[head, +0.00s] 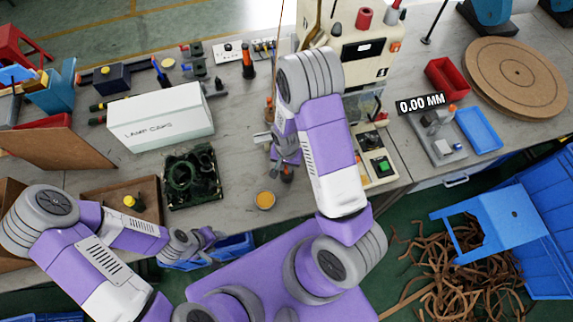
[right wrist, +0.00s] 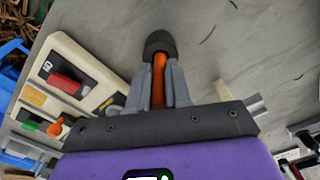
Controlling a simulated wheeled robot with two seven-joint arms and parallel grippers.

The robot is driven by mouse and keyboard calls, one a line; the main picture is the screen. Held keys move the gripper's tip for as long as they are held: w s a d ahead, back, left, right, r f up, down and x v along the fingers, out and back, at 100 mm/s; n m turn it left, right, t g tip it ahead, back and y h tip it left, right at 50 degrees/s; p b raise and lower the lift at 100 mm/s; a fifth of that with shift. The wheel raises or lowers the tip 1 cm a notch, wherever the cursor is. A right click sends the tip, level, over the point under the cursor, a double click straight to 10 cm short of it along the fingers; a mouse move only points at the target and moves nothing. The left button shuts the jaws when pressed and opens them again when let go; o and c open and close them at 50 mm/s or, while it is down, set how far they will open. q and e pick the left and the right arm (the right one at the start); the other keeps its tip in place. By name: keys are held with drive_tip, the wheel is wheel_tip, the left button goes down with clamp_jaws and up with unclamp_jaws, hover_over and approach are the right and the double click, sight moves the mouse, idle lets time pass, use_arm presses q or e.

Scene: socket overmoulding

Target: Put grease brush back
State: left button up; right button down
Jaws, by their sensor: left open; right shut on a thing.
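My right gripper (head: 284,163) is over the bench, right of the dark green mould block (head: 190,177). In the right wrist view my right gripper (right wrist: 159,88) is shut on the grease brush (right wrist: 159,72), which shows an orange shaft between the fingers and a dark round end (right wrist: 159,43) beyond them. In the head view the brush is mostly hidden by my arm; a small orange and dark part (head: 287,173) shows below the fingers. A small round orange pot (head: 265,200) stands near the bench's front edge. My left gripper (head: 205,240) is open and empty near the blue bin.
A white box (head: 160,117) stands behind the mould block. A brown tray (head: 120,199) lies left of it. A beige machine (head: 357,45) with a green-button panel (head: 381,167) is to the right. A blue bin (head: 237,246) hangs below the front edge. Bare bench lies around the pot.

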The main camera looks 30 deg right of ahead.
drive_tip(key=shift+f, duration=0.1)
drive_tip(key=c, duration=1.1)
unclamp_jaws()
